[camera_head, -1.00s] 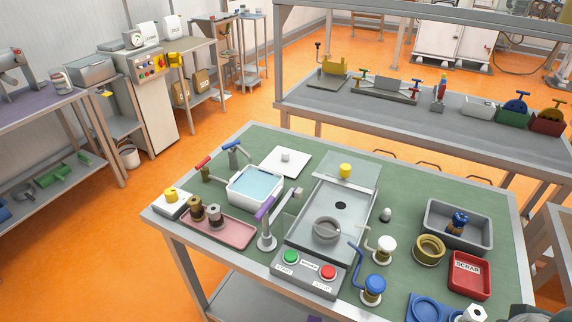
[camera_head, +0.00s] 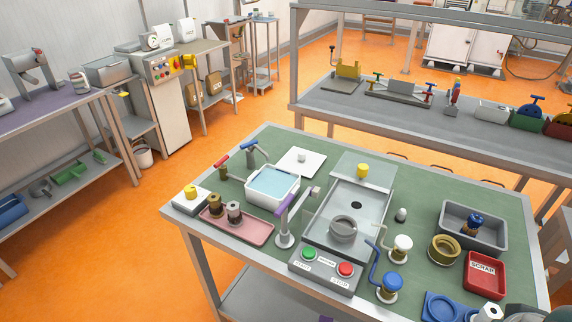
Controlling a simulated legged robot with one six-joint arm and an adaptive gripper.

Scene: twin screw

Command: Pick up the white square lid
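The white square lid (camera_head: 301,162) lies flat on the green table top, near its back edge. It has a small pale knob (camera_head: 301,157) in the middle. It sits just behind the white basin of blue water (camera_head: 271,185) and left of the clear panel with a yellow knob (camera_head: 363,170). Nothing covers the lid. My gripper cannot be made out; only a grey and dark shape shows at the bottom right corner.
A pink tray (camera_head: 258,236) holds brown and grey pieces. A purple-handled lever (camera_head: 288,218) stands in front of the basin. A grey bin (camera_head: 491,240) and red scrap tray (camera_head: 484,285) are at the right.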

